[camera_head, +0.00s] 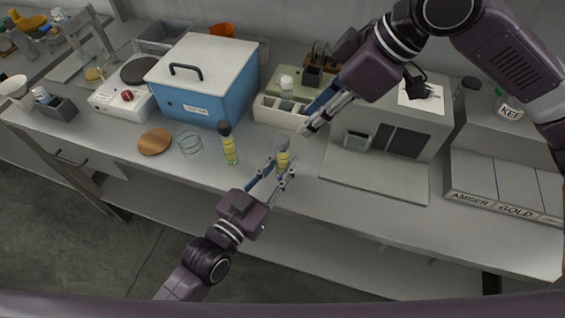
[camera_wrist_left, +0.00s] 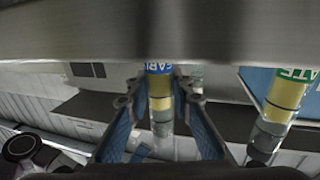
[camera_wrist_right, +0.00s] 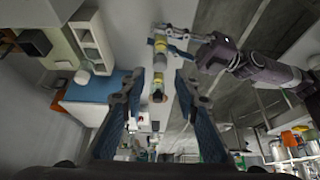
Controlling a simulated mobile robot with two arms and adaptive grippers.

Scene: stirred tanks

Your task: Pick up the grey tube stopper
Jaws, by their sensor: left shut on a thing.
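My left gripper (camera_head: 280,172) is shut on a tube (camera_head: 283,161) with yellow contents, which stands about upright at the front of the bench. Its grey stopper (camera_head: 284,144) is on top. In the left wrist view the tube (camera_wrist_left: 160,98) is between the fingers, with a blue label and the grey stopper (camera_wrist_left: 162,128). A second yellow tube (camera_head: 230,150) with a dark stopper (camera_head: 225,128) stands to the left. My right gripper (camera_head: 318,114) is open and empty, above and right of the held tube, apart from the stopper. The right wrist view shows its spread fingers (camera_wrist_right: 158,82).
A blue box (camera_head: 208,95) with a white lid stands behind the tubes. A pale rack (camera_head: 278,112) is behind the held tube. A wooden disc (camera_head: 155,141) and glass dish (camera_head: 188,142) lie left. A grey machine (camera_head: 375,176) is right; labelled bins (camera_head: 500,198) stand farther right.

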